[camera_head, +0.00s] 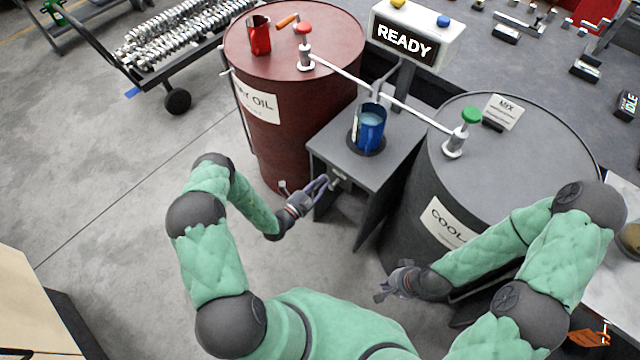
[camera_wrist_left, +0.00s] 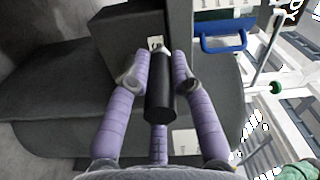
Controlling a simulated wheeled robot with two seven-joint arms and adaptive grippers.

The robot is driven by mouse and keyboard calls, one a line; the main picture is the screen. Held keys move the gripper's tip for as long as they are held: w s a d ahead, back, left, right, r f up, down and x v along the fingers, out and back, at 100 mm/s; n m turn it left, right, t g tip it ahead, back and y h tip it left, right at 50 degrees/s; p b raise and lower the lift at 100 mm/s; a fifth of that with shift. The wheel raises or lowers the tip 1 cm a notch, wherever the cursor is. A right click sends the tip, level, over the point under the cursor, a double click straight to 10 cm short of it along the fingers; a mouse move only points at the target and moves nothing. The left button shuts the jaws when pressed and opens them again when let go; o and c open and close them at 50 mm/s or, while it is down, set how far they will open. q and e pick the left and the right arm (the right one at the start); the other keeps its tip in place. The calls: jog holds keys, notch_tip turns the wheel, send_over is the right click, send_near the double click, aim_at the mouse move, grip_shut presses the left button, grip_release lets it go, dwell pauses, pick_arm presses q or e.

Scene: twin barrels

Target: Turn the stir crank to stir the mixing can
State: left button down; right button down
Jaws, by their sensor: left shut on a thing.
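The blue mixing can (camera_head: 368,128) stands upright on a small grey stand (camera_head: 334,149) between two barrels, with pale blue liquid inside. The stir crank (camera_head: 339,182) is on the front side of the stand, partly hidden by my gripper. In the left wrist view its black cylindrical handle (camera_wrist_left: 160,98) lies between my fingers. My left gripper (camera_head: 325,186) is shut on this handle; its purple fingers also show in the left wrist view (camera_wrist_left: 160,66). My right gripper (camera_head: 380,291) is empty, low in front of the dark barrel, with its fingers apart.
The red oil barrel (camera_head: 290,95) bears a red cup (camera_head: 259,36) and a red-topped valve (camera_head: 305,45). The dark coolant barrel (camera_head: 415,190) has a green-topped valve (camera_head: 460,133). A sign (camera_head: 404,42) reading READY stands behind the can. White pipes run from both valves toward the can.

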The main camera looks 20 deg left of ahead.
pick_arm(q)
jog(key=c, duration=1.1)
grip_release()
jog(key=v, duration=1.2)
